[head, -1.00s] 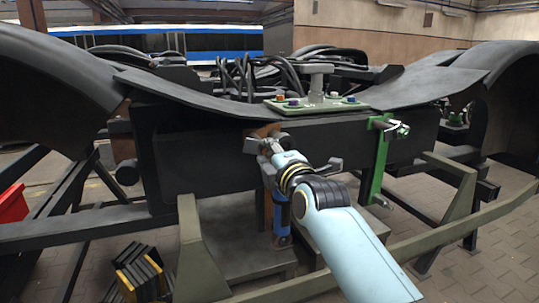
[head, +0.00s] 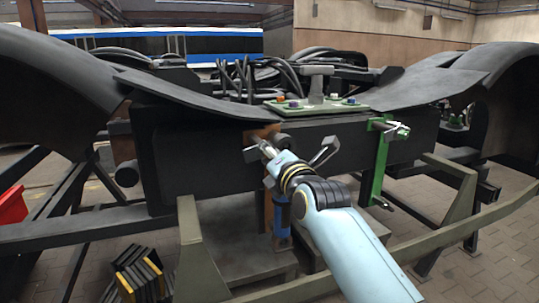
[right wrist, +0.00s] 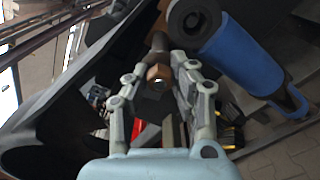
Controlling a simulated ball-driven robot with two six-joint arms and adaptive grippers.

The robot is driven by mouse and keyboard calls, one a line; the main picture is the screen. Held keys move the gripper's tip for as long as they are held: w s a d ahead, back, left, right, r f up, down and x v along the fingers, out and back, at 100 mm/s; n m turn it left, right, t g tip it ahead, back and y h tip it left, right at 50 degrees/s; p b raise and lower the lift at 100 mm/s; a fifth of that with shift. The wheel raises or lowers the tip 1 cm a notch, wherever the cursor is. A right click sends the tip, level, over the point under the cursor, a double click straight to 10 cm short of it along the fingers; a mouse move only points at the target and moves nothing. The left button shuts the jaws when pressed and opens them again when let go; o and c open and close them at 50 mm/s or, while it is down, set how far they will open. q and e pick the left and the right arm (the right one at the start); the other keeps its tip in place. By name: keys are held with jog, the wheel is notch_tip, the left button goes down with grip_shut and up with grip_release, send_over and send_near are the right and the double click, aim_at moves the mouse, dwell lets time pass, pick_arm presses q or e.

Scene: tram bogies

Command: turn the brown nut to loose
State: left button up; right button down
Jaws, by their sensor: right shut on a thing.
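The brown nut (right wrist: 158,72) shows in the right wrist view between the fingertips of my right gripper (right wrist: 163,75). The gripper is shut on it. A dark rod end (right wrist: 158,42) lies just beyond the nut. In the head view my right gripper (head: 268,150) reaches the brown bracket (head: 262,133) on the front of the dark beam. There the nut is hidden by the gripper. My left gripper is not in view.
A blue damper (head: 282,217) hangs below the bracket, close to the gripper; it is also in the right wrist view (right wrist: 243,55). A green bracket (head: 378,165) is on the right. A green plate (head: 318,106) with coloured bolts lies above. An olive rail (head: 420,238) crosses in front.

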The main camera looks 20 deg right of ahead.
dwell(0.3)
jog(key=c, duration=1.1)
grip_release()
jog(key=shift+c, duration=0.2)
jog(key=s, duration=1.2)
jog(key=shift+d, duration=0.15)
